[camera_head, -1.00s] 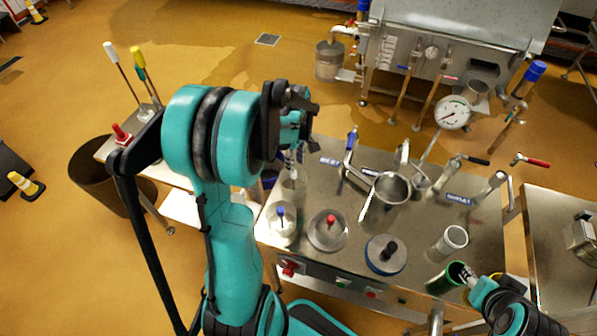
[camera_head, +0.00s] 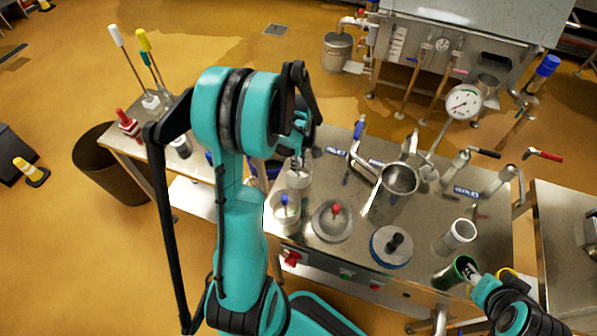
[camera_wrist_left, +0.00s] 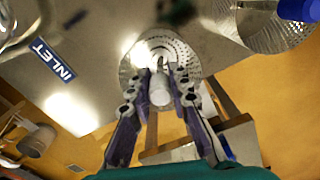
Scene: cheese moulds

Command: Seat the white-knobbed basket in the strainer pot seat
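I cannot tell whether the basket is clear of the tabletop. An open steel pot (camera_head: 400,179) stands mid-table; I cannot tell whether it is the strainer pot. My right gripper (camera_head: 470,271) is at a green-mouthed cylinder (camera_head: 452,274), its fingertips partly hidden.
A blue-knobbed basket (camera_head: 285,212), a red-knobbed lid (camera_head: 333,222) and a black-knobbed disc (camera_head: 391,247) stand along the near side. A white-rimmed cylinder (camera_head: 458,235) is at the right. Valve handles rise along the back. An INLET label (camera_wrist_left: 52,60) shows in the left wrist view.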

